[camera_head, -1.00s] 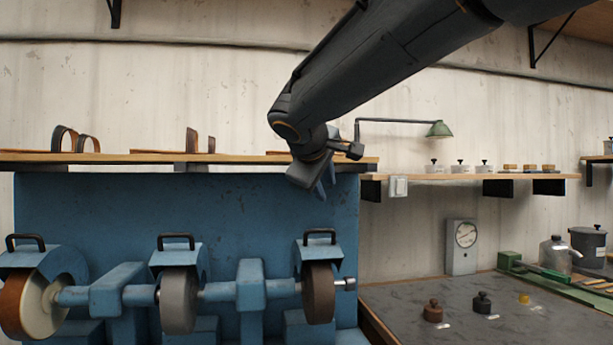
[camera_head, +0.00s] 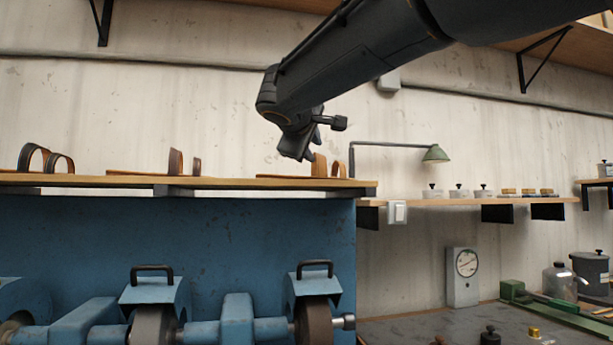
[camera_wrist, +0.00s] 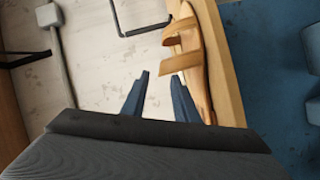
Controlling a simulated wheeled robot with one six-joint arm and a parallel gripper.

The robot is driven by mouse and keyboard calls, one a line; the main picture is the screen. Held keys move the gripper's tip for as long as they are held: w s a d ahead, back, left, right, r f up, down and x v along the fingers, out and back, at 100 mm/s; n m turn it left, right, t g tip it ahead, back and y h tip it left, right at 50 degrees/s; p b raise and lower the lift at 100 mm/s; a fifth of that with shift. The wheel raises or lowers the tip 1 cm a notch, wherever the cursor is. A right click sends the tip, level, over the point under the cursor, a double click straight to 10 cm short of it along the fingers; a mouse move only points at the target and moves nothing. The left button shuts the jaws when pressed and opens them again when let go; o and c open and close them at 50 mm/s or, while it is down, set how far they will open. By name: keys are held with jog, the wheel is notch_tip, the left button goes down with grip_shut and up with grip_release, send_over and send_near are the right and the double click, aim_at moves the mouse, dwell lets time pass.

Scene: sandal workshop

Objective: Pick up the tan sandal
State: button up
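The tan sandal (camera_head: 319,166) lies on the right end of the wooden shelf (camera_head: 220,183), its straps standing up in loops. It also shows in the wrist view (camera_wrist: 188,45), above and right of my fingers, with part of its sole along the shelf edge. My gripper (camera_head: 300,152) is just above and left of the sandal's straps in the head view. In the wrist view my gripper (camera_wrist: 160,78) has its two blue fingers apart with nothing between them. I cannot tell whether it touches the sandal.
Two other sandals, one with dark straps (camera_head: 45,158) and one brown (camera_head: 176,162), lie further left on the shelf. The blue grinding machine (camera_head: 200,235) is below.

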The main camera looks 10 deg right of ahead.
aim_at(315, 153)
jog(key=p+x, duration=0.1)
jog(key=x, duration=0.3)
grip_shut()
jog(key=shift+r, duration=0.15)
notch_tip(315, 153, up, 28)
jog(key=p, duration=0.6)
dwell(0.8)
